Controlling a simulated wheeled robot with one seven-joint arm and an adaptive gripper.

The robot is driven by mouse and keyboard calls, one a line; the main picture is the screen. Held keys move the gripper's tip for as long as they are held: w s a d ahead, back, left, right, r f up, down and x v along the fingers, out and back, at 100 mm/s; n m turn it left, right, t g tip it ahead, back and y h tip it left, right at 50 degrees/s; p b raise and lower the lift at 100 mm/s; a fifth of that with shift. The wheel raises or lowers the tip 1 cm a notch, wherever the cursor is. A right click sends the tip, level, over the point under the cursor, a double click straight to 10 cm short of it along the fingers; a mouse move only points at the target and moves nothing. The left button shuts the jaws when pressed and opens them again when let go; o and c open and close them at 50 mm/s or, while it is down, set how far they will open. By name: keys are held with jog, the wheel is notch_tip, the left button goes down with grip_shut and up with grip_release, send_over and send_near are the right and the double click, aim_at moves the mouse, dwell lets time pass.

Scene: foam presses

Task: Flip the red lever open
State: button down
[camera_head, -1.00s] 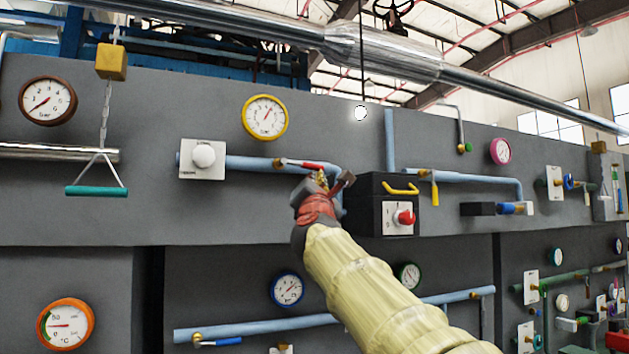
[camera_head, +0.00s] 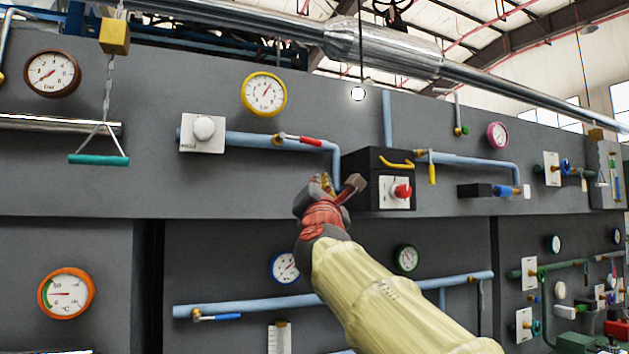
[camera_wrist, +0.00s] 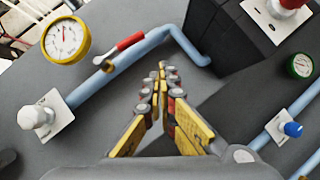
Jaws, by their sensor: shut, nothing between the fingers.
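The red lever (camera_head: 310,140) is on the upper light-blue pipe (camera_head: 250,140), left of the black box. Its handle lies nearly along the pipe, pointing right with a slight downward tilt. In the wrist view the red lever (camera_wrist: 130,41) is up and left of my fingers, and its pale stem meets a brass fitting on the pipe (camera_wrist: 90,90). My gripper (camera_head: 325,183) is below the lever and apart from it. In the wrist view my gripper (camera_wrist: 162,68) has its fingertips together with nothing between them, pointing toward the pipe's bend.
A black box (camera_head: 365,168) with a red knob (camera_head: 402,191) stands out from the panel just right of my gripper. A yellow gauge (camera_head: 263,94) and a white knob plate (camera_head: 203,132) are left of the lever. Bare grey panel lies below the pipe.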

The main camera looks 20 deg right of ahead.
jog(key=s, duration=0.1)
jog(key=s+f, duration=0.1)
jog(key=shift+s+a+f, duration=0.1)
jog(key=shift+s+f, duration=0.2)
jog(key=shift+s, duration=0.05)
dwell(0.4)
